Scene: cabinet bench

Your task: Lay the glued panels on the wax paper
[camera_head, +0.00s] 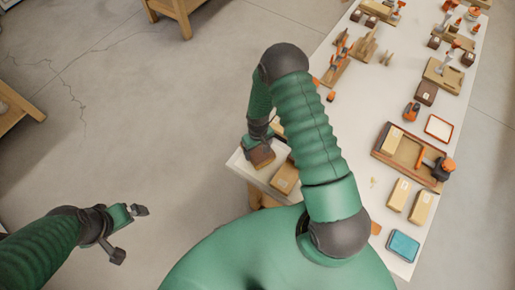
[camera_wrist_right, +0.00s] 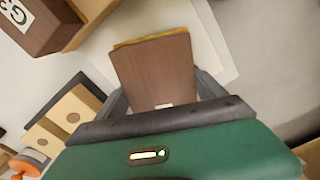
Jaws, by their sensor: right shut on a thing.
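My right gripper (camera_head: 259,146) is shut on a brown wooden panel (camera_head: 262,157) at the bench's left edge. In the right wrist view the panel (camera_wrist_right: 155,72) sits between the two dark fingers (camera_wrist_right: 162,92), with a yellowish glue-like strip along its far edge. A pale sheet, seemingly the wax paper (camera_wrist_right: 214,45), lies beneath and beyond it; it also shows in the head view (camera_head: 240,163). I cannot tell whether the panel touches the sheet. My left gripper (camera_head: 138,210) hangs over the floor, away from the bench, with no object visible in it; its finger opening is unclear.
A cardboard-coloured box (camera_head: 285,178) stands close right of the held panel. A wooden tray (camera_head: 405,157) with an orange-and-black tool, tan boxes (camera_head: 399,195) and a teal case (camera_head: 403,245) lie farther right. My right arm hides part of the bench.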

